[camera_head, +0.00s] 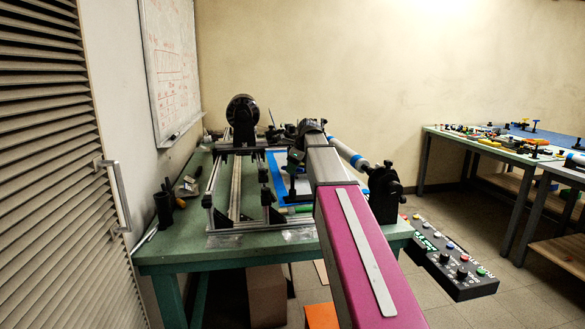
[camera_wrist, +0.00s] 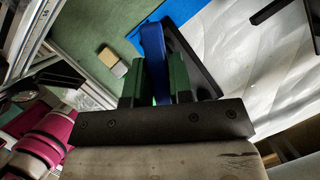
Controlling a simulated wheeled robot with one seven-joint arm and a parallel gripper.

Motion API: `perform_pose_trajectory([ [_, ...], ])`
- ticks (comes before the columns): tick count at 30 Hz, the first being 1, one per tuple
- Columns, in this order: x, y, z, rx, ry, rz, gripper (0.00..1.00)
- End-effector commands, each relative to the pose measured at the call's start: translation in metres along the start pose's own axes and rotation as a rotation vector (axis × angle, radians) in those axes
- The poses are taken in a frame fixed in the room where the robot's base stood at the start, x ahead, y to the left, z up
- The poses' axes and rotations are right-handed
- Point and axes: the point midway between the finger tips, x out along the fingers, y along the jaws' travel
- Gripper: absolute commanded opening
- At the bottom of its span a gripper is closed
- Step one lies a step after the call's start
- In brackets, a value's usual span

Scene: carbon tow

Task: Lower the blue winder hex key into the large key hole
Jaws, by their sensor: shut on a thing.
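In the wrist view, my gripper (camera_wrist: 157,68) has green fingers shut on the blue winder hex key (camera_wrist: 152,42). The key is a flat-looking blue bar that stands between the fingers and reaches past their tips toward the top edge. Its far end is not clearly visible. A dark flat piece (camera_wrist: 196,62) lies just right of the fingers; I cannot tell whether it touches the key. I cannot make out the large key hole in either view. In the head view my own arm covers the gripper and the key.
A green table (camera_head: 170,245) carries a metal winder frame (camera_head: 216,190) with a black round head (camera_head: 242,112). A white sheet (camera_wrist: 270,75) edged with blue tape lies below my gripper. A small beige block (camera_wrist: 112,62) lies left of the fingers. A button panel (camera_head: 455,265) stands right of the table.

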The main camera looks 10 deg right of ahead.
Motion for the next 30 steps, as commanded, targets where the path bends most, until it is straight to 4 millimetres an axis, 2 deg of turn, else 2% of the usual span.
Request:
perform_pose_trajectory([
  [7,0.005,0.0,-0.002,0.0,0.0,0.0,0.0],
  [8,0.005,0.0,-0.002,0.0,0.0,0.0,0.27],
  [10,0.004,0.0,-0.002,0.0,0.0,0.0,0.5],
  [22,-0.001,0.0,-0.002,0.0,0.0,-0.001,0.5],
  [26,-0.018,0.0,-0.001,0.0,-0.001,-0.002,0.5],
  [30,-0.044,-0.001,-0.002,0.0,-0.001,-0.003,0.5],
])
